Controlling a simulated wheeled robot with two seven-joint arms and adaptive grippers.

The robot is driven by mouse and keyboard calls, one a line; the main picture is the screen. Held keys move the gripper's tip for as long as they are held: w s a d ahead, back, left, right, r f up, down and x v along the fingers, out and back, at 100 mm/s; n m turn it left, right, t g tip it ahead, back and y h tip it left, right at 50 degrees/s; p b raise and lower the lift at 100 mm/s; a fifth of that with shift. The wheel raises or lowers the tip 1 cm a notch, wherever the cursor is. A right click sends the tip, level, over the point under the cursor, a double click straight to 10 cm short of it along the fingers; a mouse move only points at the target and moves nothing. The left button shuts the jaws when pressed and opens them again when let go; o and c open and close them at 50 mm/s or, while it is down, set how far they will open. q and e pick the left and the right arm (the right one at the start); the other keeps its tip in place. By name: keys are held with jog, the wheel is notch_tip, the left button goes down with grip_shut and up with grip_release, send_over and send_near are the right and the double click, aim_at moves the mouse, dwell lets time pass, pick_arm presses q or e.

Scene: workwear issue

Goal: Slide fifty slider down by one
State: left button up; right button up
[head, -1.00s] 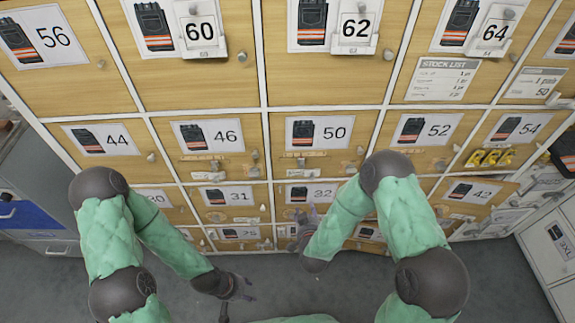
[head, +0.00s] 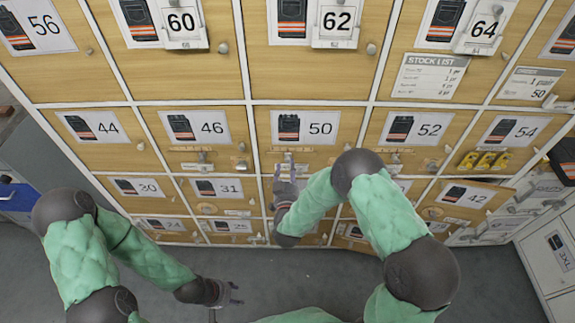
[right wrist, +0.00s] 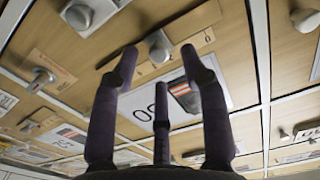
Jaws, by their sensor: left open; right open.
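The compartment door labelled 50 (head: 320,127) is in the middle of the cabinet in the head view. Its slider, with a grey knob, is just below the label, partly hidden by my right gripper (head: 284,184). In the right wrist view, the slider's wooden strip (right wrist: 186,34) and grey knob (right wrist: 158,43) appear beyond the 50 label (right wrist: 205,88). My right gripper (right wrist: 158,56) is open, its fingertips on either side of the knob; contact cannot be told. My left gripper (head: 228,298) is open and empty, low over the floor, away from the cabinet.
Yellow items (head: 486,161) sit below the 54 label. Grey floor (head: 390,285) is free in front of the cabinet.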

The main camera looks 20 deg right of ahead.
aim_at(288, 162)
jog(key=shift+x, duration=1.45)
grip_shut()
